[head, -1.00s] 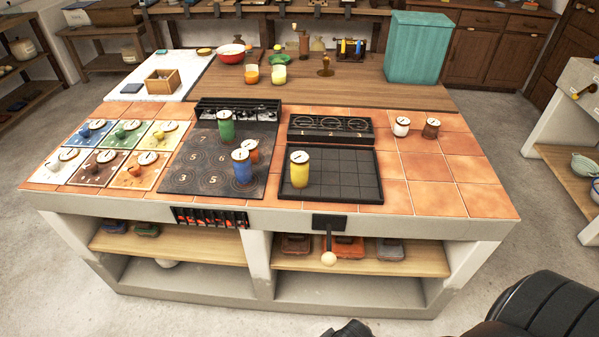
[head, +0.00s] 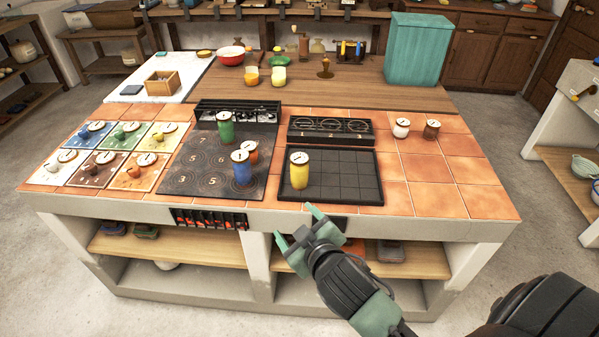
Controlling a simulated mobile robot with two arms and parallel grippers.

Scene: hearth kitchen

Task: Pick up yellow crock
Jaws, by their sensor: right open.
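The yellow crock (head: 299,173) stands upright on the left part of the black gridded tray (head: 366,193), near its front edge. It has a pale lid with a dark mark. My right gripper (head: 297,224) is open and empty. It shows in front of the island's front edge, below the yellow crock in the picture and apart from it. My left gripper is not in view.
A black dial panel (head: 331,126) lies behind the tray. White (head: 401,129) and brown (head: 431,130) crocks stand at right.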

